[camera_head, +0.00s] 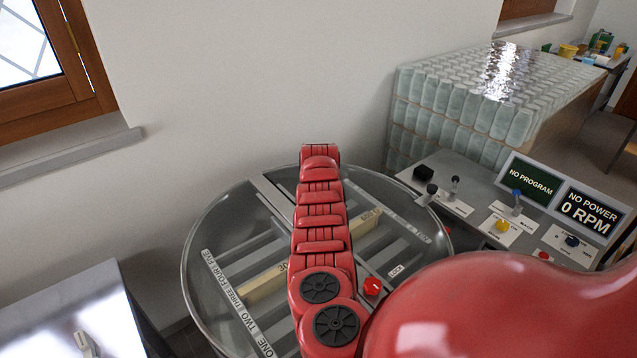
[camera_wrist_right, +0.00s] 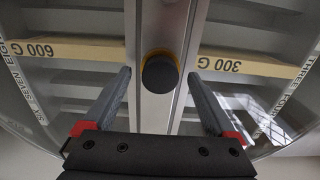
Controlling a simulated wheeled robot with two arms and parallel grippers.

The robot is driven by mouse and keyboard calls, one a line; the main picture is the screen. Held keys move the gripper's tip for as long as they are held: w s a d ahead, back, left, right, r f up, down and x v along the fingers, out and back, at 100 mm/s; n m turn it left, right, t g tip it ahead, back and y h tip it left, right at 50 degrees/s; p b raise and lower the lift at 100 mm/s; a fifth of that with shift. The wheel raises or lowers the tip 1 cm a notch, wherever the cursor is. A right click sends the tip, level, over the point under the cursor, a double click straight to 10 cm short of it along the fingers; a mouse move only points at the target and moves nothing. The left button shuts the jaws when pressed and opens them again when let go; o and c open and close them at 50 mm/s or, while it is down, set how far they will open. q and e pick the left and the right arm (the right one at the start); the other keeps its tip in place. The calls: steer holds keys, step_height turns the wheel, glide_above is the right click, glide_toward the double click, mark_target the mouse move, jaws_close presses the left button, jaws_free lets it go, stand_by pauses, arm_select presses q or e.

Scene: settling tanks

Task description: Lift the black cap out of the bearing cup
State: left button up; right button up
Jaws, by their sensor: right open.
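In the right wrist view a round black cap (camera_wrist_right: 160,76) sits at the middle of a grey metal beam. A thin yellow-brown rim, seemingly the bearing cup (camera_wrist_right: 157,52), shows around its upper edge. My right gripper (camera_wrist_right: 159,73) is open, with one dark finger on each side of the cap and a gap to it on both sides. Nothing is held. I cannot tell how high the fingertips are above the beam. In the head view my red right arm hides the cap and the gripper. My left gripper is not in view.
The beam crosses a round clear-walled tank (camera_head: 189,245) with slats below. Pale bars marked 600 G (camera_wrist_right: 62,47) and 300 G (camera_wrist_right: 245,65) flank the cap. A red button (camera_head: 372,286) sits beside my arm. A control panel (camera_head: 485,205) with levers stands at right.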

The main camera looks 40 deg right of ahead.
steer(key=shift+r, duration=0.1)
jaws_close()
stand_by(0.3)
